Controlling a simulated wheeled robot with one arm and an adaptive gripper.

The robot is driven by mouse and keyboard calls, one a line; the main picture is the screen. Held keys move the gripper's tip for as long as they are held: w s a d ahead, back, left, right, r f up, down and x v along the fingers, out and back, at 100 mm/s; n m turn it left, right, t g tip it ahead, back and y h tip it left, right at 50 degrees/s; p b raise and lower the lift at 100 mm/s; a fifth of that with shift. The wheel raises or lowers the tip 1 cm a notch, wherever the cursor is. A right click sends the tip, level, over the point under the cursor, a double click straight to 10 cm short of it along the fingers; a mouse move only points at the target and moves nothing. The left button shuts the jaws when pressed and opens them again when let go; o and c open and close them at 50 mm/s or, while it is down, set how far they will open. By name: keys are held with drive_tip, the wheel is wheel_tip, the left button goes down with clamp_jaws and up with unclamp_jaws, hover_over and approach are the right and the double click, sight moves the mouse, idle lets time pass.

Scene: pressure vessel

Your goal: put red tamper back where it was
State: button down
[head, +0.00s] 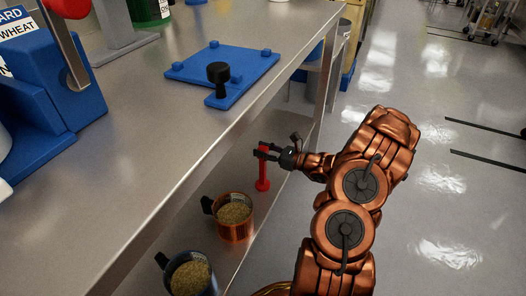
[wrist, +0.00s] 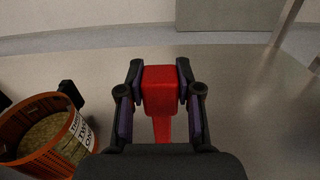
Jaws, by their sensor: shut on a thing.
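The red tamper (head: 263,172) stands upright at the lower shelf below the bench top. In the wrist view its red block-shaped top (wrist: 161,90) sits between the two fingers, with a narrower red part below it. My gripper (head: 266,152) is shut on the tamper near its upper part. In the wrist view the fingers (wrist: 160,98) touch or nearly touch both sides of the top. I cannot tell whether the tamper's foot rests on the shelf.
A copper cup (head: 236,230) of grain with a black handle and a dark cup (head: 187,279) of grain stand on the lower shelf (head: 196,222). Above, a blue plate (head: 225,66) with a black tamper (head: 219,80) lies on the bench top (head: 150,110). The bench edge overhangs the shelf.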

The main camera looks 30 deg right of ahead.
drive_tip(key=c, duration=0.8)
unclamp_jaws()
drive_tip(key=shift+p+v, duration=1.65)
drive_tip(key=shift+v, duration=4.35)
